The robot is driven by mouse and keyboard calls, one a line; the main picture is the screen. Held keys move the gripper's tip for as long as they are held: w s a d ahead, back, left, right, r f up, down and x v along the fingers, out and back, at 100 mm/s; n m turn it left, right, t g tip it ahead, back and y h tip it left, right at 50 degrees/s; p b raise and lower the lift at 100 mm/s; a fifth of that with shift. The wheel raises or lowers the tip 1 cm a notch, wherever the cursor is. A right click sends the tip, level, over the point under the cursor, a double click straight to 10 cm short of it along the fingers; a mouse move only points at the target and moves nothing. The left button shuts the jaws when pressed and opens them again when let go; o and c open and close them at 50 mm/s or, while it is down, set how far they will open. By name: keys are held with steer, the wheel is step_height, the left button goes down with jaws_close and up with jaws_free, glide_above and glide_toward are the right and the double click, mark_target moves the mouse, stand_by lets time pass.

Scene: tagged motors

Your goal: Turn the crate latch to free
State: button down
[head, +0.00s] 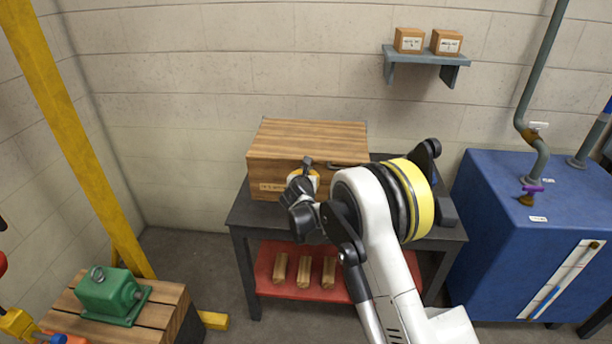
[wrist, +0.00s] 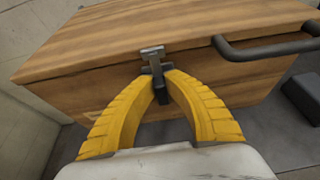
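The wooden crate (head: 290,140) stands on a dark table, and its front and lid fill the wrist view (wrist: 90,75). The crate latch (wrist: 152,54) is a grey metal piece near the lid's edge, with a dark lever hanging down from it. In the head view the latch (head: 307,161) shows just above my gripper. In the wrist view the yellow fingertips of my gripper (wrist: 160,80) come together around the dark lever, one on each side, and appear shut on it. The fingers hide part of the lever.
A dark bar handle (wrist: 262,48) sticks out from the crate right of the latch. The dark table (head: 245,212) has a red lower shelf (head: 263,271) with several wooden blocks. A blue cabinet (head: 510,210) stands right. A green motor (head: 108,292) sits on a pallet at left.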

stand_by(0.4)
steer(key=n+h, duration=0.2)
steer(key=n, duration=0.1)
steer(key=shift+a+f+b, duration=0.1)
steer(key=shift+a+b, duration=0.2)
steer(key=shift+b, duration=0.1)
steer(key=shift+a+f+n+t+h+b, duration=0.15)
steer(key=shift+n+t+h+b, duration=0.55)
steer(key=shift+n, duration=1.05)
steer(key=shift+f+n+t+h+b, duration=0.1)
steer(key=shift+n+t+h+b, duration=0.2)
steer(key=shift+n+h, duration=1.05)
steer(key=shift+a+f+n+t+h+b, duration=0.15)
steer(key=shift+n+t+h+b, duration=0.4)
steer(key=shift+n, duration=1.55)
steer(key=c, duration=1.4)
jaws_free()
